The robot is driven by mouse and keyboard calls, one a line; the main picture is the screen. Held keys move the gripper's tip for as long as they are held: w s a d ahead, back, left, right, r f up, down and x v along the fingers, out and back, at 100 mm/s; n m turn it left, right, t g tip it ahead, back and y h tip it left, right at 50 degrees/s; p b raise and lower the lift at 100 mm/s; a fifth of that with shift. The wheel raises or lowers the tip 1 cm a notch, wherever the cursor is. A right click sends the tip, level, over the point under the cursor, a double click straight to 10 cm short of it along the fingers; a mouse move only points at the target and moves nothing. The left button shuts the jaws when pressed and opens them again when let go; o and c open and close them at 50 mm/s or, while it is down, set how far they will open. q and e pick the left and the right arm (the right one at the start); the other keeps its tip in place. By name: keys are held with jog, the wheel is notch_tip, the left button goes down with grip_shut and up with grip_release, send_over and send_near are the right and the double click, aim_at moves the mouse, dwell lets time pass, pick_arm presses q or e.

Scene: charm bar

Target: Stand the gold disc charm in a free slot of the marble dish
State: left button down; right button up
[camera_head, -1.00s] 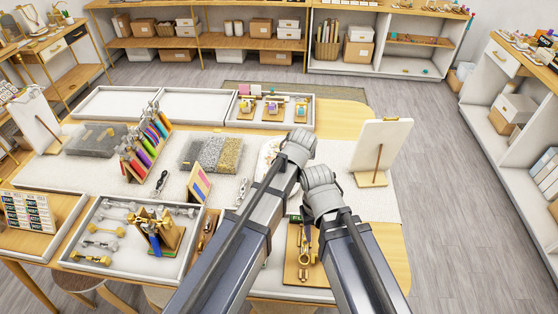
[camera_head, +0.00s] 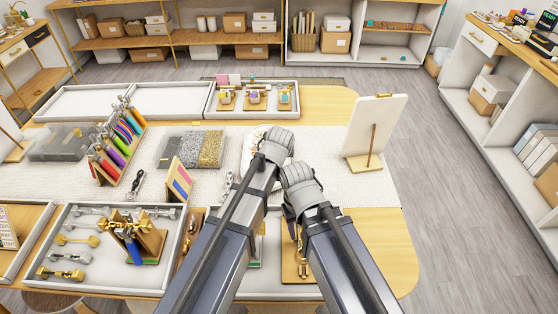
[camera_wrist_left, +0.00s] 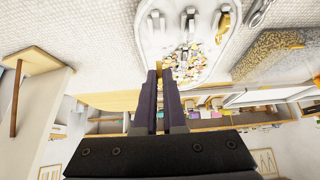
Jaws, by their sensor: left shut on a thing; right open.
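The marble dish (camera_wrist_left: 203,14) is pale with a rounded rim and lies below my left gripper in the left wrist view. It holds a heap of small gold and white bits and several grey metal pieces. In the head view only a sliver of the dish (camera_head: 257,132) shows beside my left gripper (camera_head: 275,146). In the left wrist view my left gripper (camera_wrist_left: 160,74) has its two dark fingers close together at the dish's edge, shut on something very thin. The gold disc charm is not clearly visible.
A white upright board (camera_head: 378,125) on a wooden stand is right of my grippers. A tray (camera_head: 253,108) with small gold stands is behind. A bead box (camera_head: 205,148) is to the left. A wooden board (camera_head: 288,268) with gold hardware lies partly under my right arm.

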aim_at(300, 242)
pick_arm(q)
jog(key=shift+f, duration=0.1)
pick_arm(e)
jog(key=shift+f, duration=0.1)
pick_arm(q)
jog(key=shift+f+b, duration=1.45)
jog(key=shift+b, duration=0.05)
pick_arm(e)
jog(key=shift+f, duration=1.5)
pick_arm(q)
jog(key=shift+f, duration=0.1)
pick_arm(e)
jog(key=shift+f, duration=0.1)
pick_arm(q)
jog(key=shift+f+b, duration=0.5)
jog(key=shift+b, duration=0.1)
pick_arm(e)
jog(key=shift+f, duration=0.5)
pick_arm(q)
jog(key=shift+s, duration=0.15)
pick_arm(e)
jog(key=shift+s, duration=0.15)
jog(key=shift+f, duration=0.1)
